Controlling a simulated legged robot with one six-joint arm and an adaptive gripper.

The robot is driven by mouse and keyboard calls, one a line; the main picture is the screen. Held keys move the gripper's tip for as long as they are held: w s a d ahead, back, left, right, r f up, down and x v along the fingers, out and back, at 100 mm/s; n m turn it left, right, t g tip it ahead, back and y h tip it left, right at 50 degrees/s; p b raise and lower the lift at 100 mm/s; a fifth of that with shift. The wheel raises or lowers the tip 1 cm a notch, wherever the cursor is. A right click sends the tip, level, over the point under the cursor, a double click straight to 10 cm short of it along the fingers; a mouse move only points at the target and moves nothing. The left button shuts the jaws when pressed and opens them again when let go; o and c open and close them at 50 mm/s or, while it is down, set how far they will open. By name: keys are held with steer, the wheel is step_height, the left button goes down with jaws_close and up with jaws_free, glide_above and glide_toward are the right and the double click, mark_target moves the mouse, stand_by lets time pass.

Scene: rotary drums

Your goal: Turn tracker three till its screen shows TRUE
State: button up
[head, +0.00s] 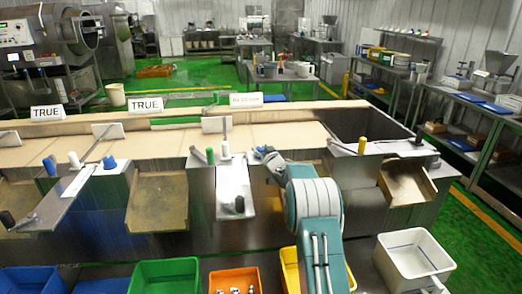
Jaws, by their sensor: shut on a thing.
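Three sign-like screens stand along the back of the bench. The left screen (46,112) and the middle screen (145,104) read TRUE. The third screen (246,99) shows a longer word, too small to read surely. In front of it is the third panel (233,178), with a green peg (210,156), a white peg (225,149) and a black knob (239,205). My gripper (262,153) is just right of this panel's upper end, at the bench edge. It is shut on a small part that its own fingers and my arm largely hide.
Green (165,275), orange (235,281) and white (414,256) bins stand along the front. A steel chute (159,198) is left of the third panel. Green floor lies beyond the bench.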

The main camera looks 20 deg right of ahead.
steer(key=shift+d+n+y, duration=0.1)
steer(key=shift+n+y, duration=0.3)
steer(key=shift+y, duration=0.1)
steer(key=shift+n+g+y, duration=0.4)
steer(key=shift+n+y, duration=0.9)
steer(key=shift+y, duration=0.8)
steer(key=shift+n+g+y, duration=0.6)
steer(key=shift+n+y, duration=0.4)
steer(key=shift+y, duration=0.5)
steer(key=shift+r+y, duration=0.1)
steer(key=shift+y, duration=0.2)
steer(key=o, duration=1.2)
steer(key=shift+c, duration=0.2)
steer(key=v, duration=1.2)
